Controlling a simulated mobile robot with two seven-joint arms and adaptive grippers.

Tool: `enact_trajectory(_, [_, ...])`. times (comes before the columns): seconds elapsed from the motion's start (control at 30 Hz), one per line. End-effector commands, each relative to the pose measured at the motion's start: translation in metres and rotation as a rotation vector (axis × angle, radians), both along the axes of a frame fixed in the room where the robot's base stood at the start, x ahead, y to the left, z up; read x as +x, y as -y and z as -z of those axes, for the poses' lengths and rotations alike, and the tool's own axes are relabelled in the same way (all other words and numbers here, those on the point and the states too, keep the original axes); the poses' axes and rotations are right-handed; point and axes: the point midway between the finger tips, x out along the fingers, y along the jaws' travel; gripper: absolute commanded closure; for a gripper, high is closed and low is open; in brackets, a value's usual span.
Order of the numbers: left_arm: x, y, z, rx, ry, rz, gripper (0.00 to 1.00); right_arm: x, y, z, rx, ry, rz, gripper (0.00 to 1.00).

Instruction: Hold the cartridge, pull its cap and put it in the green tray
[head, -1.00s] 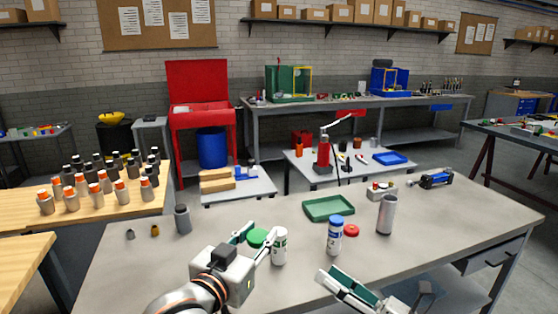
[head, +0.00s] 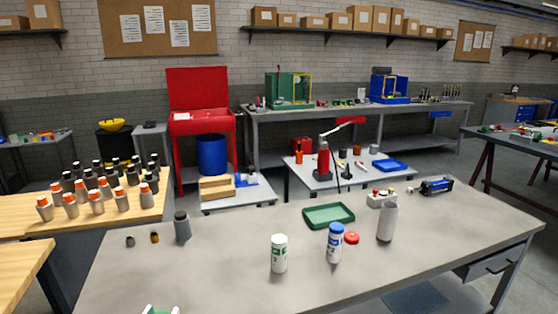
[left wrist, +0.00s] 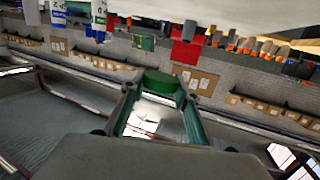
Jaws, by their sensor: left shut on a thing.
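The white cartridge with a green label (head: 279,254) stands upright on the grey bench, with no cap on its top. My left gripper (head: 161,310) shows only as fingertips at the bottom edge of the head view, left of the cartridge and apart from it. In the left wrist view its fingers are shut on the round green cap (left wrist: 160,82). The green tray (head: 328,215) lies on the bench behind the cartridges and looks empty. My right gripper is out of view.
A blue-capped cartridge (head: 335,243) stands right of the white one, with a red disc (head: 351,238) beside it. A grey cylinder (head: 387,222) stands farther right. A dark grey bottle (head: 182,227) stands at the left. The bench front is clear.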

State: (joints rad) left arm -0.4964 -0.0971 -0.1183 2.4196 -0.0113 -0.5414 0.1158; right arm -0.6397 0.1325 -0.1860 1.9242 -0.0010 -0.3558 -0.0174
Motion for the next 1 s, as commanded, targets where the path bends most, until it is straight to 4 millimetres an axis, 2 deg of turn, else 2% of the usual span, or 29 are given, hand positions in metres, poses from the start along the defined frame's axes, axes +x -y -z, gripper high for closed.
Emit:
enact_trajectory(0.13, [-0.004,-0.004,0.001,0.000,-0.001,-0.006,0.95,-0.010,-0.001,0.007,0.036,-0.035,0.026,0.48])
enact_trajectory(0.47, [-0.002,0.003,-0.001,0.002,0.002,0.026,0.95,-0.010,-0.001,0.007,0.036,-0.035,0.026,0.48])
enact_trajectory(0.67, [0.001,0.026,-0.008,0.006,0.005,0.144,0.95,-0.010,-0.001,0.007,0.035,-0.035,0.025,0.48])
enact_trajectory(1.0, [0.007,0.075,-0.020,0.007,0.005,0.393,0.95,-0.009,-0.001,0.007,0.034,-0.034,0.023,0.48])
